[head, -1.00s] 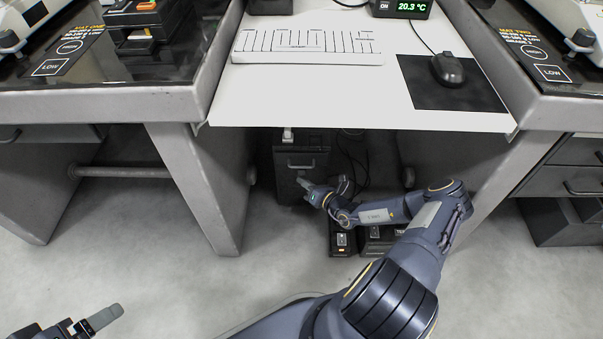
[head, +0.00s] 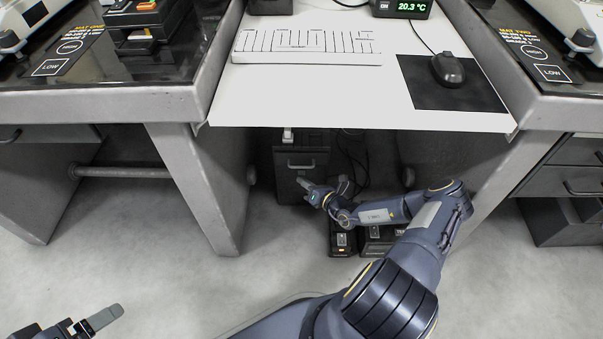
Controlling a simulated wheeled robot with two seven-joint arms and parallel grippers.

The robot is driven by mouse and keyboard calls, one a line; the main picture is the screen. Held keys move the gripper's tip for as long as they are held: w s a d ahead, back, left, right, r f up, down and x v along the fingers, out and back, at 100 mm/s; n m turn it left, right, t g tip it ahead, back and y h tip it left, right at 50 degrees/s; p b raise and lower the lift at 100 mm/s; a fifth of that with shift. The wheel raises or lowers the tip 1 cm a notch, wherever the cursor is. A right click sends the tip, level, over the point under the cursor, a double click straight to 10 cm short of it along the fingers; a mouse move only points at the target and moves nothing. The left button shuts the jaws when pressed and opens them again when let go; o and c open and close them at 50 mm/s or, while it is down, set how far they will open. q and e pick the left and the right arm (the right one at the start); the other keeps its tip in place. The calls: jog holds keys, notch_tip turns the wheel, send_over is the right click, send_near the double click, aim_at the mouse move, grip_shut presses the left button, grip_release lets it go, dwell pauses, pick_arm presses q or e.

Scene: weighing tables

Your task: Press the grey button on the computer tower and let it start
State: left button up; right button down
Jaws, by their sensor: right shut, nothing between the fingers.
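The dark computer tower (head: 291,159) stands on the floor under the white desk, with a light handle on its upper front. My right arm reaches in under the desk from the right. My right gripper (head: 303,184) is shut and empty, with its fingertips in front of the tower's front, below the handle. I cannot tell whether the tips touch it. The grey button cannot be made out and may be hidden behind the fingertips. My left gripper (head: 105,317) is low at the left, far from the tower; its opening cannot be judged.
The white desk (head: 300,100) overhangs the tower and carries a keyboard (head: 306,46) and a mouse (head: 447,69). Metal table legs (head: 203,190) flank the space. Small dark boxes (head: 343,241) stand on the floor beneath my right forearm. Cables hang behind.

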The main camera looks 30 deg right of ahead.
dwell(0.4)
jog(key=shift+w+d, duration=0.2)
jog(key=shift+w, duration=0.2)
jog(key=shift+w+d+b, duration=0.2)
jog(key=shift+w+b, duration=0.1)
dwell(0.6)
jog(key=shift+s+a+p, duration=0.4)
jog(key=shift+s+p, duration=0.25)
jog(key=shift+s, duration=0.05)
